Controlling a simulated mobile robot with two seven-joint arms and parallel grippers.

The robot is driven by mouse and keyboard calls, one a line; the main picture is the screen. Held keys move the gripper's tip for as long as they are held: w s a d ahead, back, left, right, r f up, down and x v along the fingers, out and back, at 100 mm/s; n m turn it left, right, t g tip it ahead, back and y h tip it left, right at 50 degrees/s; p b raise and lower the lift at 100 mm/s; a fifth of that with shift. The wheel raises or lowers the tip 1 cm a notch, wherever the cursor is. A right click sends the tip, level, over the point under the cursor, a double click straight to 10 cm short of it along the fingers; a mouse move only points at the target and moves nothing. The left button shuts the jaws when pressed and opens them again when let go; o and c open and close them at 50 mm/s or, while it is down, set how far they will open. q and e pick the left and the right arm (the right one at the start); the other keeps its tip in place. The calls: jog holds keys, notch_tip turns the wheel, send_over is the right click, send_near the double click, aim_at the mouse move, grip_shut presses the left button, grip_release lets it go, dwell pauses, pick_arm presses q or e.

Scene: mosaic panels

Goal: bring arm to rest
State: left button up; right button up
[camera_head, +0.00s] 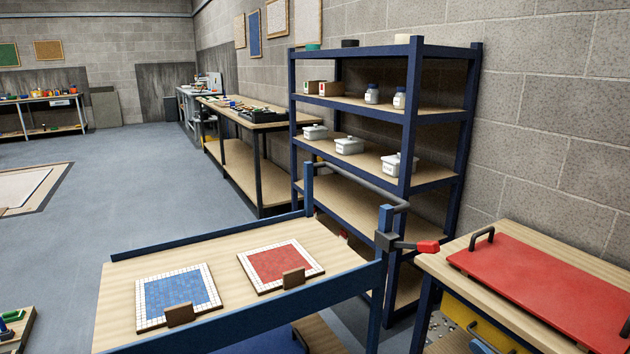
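Neither of my arms nor my grippers shows in the head view. A wooden-topped cart (215,252) with blue rails stands in front. On it lie a blue mosaic panel (178,292) and a red mosaic panel (280,264), each with a white tiled border and a small brown block at its front edge. The two panels are side by side and apart.
A blue shelf rack (409,120) with white tubs and small bottles stands behind the cart. A bench (445,262) with a red handled board (545,285) is at right. A red-tipped lever (428,246) juts from the cart's corner. Open floor (110,185) lies at left.

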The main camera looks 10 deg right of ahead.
jog(key=s+a+f+n+g+h, duration=0.1)
jog(key=s+a+f+g+h, duration=0.1)
jog(key=s+a+f+g, duration=0.5)
jog(key=s+a+f+g+h, duration=0.2)
jog(key=s+a+f+g, duration=0.1)
jog(key=s+a, duration=0.7)
jog(key=a+r+m+t, duration=0.1)
jog(key=a+r+m, duration=0.1)
jog(key=a+m, duration=0.5)
pick_arm(q)
notch_tip(320, 180, up, 17)
jog(key=s+a+g+y+p, duration=0.1)
jog(key=a+p, duration=0.1)
jog(key=p, duration=2.5)
jog(key=shift+s+a+f, duration=0.2)
jog(key=shift+s, duration=0.15)
pick_arm(e)
notch_tip(320, 180, up, 17)
jog(key=n, duration=0.2)
jog(key=shift+s+a+h, duration=0.15)
jog(key=shift+s+h, duration=0.1)
jog(key=shift+h, duration=0.05)
pick_arm(q)
jog(key=shift+d+r, duration=0.15)
jog(key=shift+r, duration=0.05)
pick_arm(e)
jog(key=shift+r, duration=0.15)
pick_arm(q)
jog(key=shift+w, duration=0.1)
